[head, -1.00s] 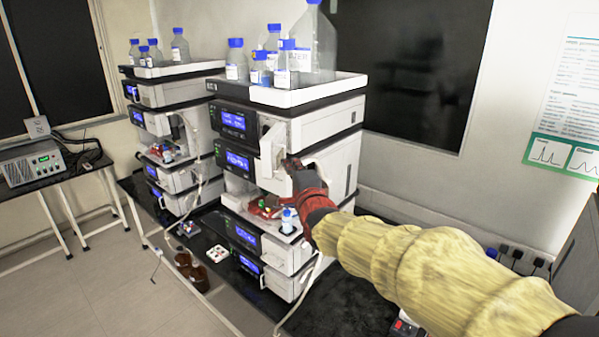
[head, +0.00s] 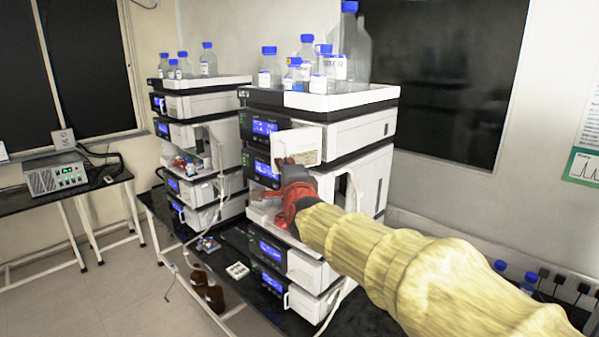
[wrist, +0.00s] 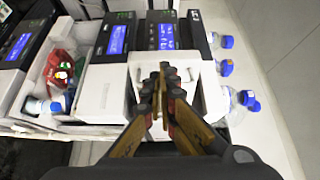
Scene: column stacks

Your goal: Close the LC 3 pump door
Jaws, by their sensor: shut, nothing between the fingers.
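The nearer column stack holds a white door panel (head: 308,141) on an upper module with a lit blue display (head: 264,128). The door stands out from the module front at an angle, not flush. No label naming the stack is legible. My gripper (head: 287,163), red and dark, is shut and empty at the door's lower left edge. Whether it touches the door is unclear. In the wrist view, my gripper (wrist: 163,75) points at a white panel, probably the door (wrist: 143,72), beside two blue displays. My yellow-sleeved arm hides part of the lower stack.
Blue-capped bottles (head: 350,45) stand in the white top tray (head: 340,99). A second stack (head: 196,105) stands behind left. Brown bottles (head: 208,290) are low at the left. A side table (head: 70,185) carries a grey instrument (head: 56,173). Floor at front left is clear.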

